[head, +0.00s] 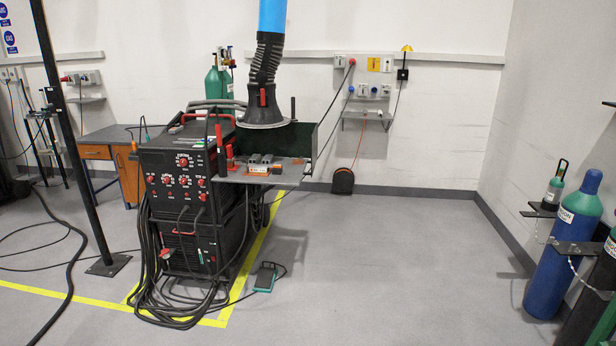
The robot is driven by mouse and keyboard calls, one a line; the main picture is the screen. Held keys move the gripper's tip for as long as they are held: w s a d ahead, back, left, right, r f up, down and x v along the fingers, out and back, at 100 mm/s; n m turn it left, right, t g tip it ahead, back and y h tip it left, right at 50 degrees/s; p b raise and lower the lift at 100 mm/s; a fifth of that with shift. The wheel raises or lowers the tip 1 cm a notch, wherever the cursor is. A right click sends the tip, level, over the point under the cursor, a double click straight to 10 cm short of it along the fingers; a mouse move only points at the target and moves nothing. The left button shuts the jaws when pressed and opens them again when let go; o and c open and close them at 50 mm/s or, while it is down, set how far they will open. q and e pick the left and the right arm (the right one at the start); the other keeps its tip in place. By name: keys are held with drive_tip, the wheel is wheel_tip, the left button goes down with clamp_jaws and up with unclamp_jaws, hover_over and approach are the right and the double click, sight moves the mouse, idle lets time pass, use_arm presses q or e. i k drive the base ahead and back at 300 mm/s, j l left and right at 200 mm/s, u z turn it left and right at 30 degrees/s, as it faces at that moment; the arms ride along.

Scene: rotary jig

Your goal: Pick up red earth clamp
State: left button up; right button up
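A slim red upright piece (221,150) stands at the left end of the small grey metal work table (258,179), close beside the black welding machine. It looks like the red earth clamp, but it is too small to tell for sure or to see how it is fixed. Small grey blocks (262,159) and an orange-marked part (258,169) lie on the table top. Neither of my grippers is in view.
The black welding machine (182,165) stands left of the table, with cables looped at its base. A fume extraction hood (264,118) hangs over the table. A foot pedal (265,277) lies on the floor. Gas cylinders (567,240) stand at right. Floor at centre right is clear.

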sight(230, 160)
drive_tip(key=i+u, duration=0.2)
drive_tip(key=i, duration=0.35)
drive_tip(key=i+l+u, duration=0.15)
drive_tip(key=i, duration=0.4)
drive_tip(key=i+l+u, duration=0.2)
drive_tip(key=i, duration=0.35)
drive_tip(key=i+l+u, duration=0.3)
drive_tip(key=i+l, duration=0.1)
drive_tip(key=i, duration=0.05)
